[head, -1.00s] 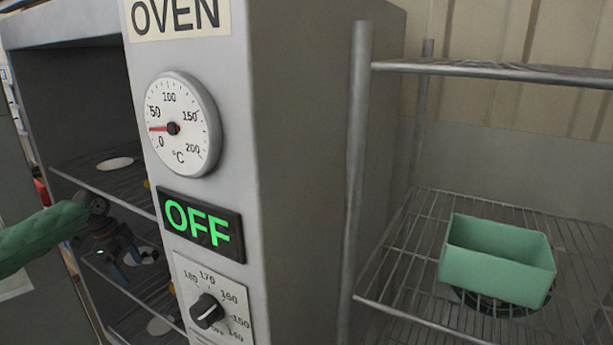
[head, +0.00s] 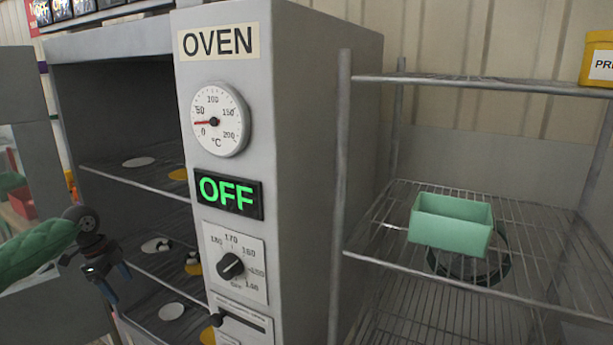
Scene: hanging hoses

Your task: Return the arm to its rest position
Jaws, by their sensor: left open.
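My left gripper (head: 116,284) is at the lower left, in front of the open oven (head: 285,150). Its dark wrist hangs from my green-sleeved arm, and its bluish fingers point down and to the right. It is open, with nothing visible between the fingers. It appears outside the oven's shelves, near their left front side. My right gripper is not in view.
The oven's display (head: 228,193) reads OFF, with a gauge (head: 218,120) above and a knob (head: 231,266) below. A green bin (head: 450,226) is on the wire rack (head: 400,262) at right.

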